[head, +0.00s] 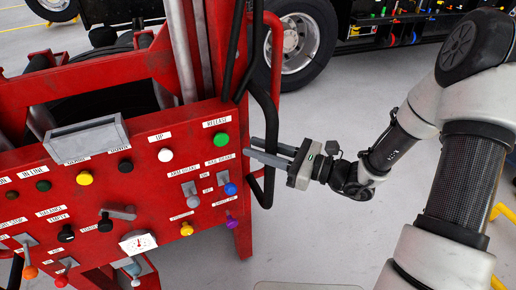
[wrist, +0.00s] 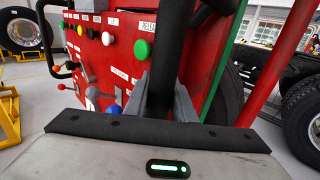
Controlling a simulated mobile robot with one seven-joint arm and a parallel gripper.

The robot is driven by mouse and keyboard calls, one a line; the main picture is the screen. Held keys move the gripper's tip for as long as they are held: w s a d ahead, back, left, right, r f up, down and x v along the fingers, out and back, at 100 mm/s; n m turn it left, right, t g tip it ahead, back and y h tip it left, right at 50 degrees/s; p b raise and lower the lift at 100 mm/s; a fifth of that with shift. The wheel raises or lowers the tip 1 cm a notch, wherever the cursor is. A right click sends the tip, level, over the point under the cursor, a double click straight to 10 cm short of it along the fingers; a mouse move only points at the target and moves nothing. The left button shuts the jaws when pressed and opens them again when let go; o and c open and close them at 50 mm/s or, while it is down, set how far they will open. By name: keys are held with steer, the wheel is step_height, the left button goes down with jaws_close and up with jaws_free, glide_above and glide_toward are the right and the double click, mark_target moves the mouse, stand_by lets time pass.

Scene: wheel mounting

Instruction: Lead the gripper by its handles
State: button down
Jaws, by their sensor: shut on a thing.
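The red machine (head: 140,184) with the control panel fills the left of the head view. A black bent-bar handle (head: 270,190) stands at the panel's right edge. My gripper (head: 267,155) is shut on this handle, its grey fingers on either side of the bar. In the wrist view the handle (wrist: 163,60) rises upright between the two fingers (wrist: 163,98). A second black handle (wrist: 47,40) shows at the far side of the machine in the wrist view. The exact finger contact is partly hidden by the bar.
The panel carries several coloured buttons, levers and a gauge (head: 138,243), close to my gripper. A truck wheel (head: 296,42) stands behind the machine. Grey floor (head: 330,110) is open between machine and truck. A yellow frame (wrist: 8,112) stands at left in the wrist view.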

steer(key=c, duration=1.8)
jaws_free()
steer(key=shift+w+d+r, duration=0.1)
steer(key=shift+w+d, duration=0.25)
steer(key=shift+d, duration=0.15)
steer(key=shift+c, duration=0.2)
steer(key=o, duration=0.4)
steer(key=shift+d, duration=0.2)
steer(key=shift+c, duration=0.2)
steer(key=shift+s+a, duration=0.25)
steer(key=v, duration=1.7)
steer(key=shift+d+p, duration=0.25)
steer(key=shift+p, duration=0.2)
steer(key=shift+s, duration=0.1)
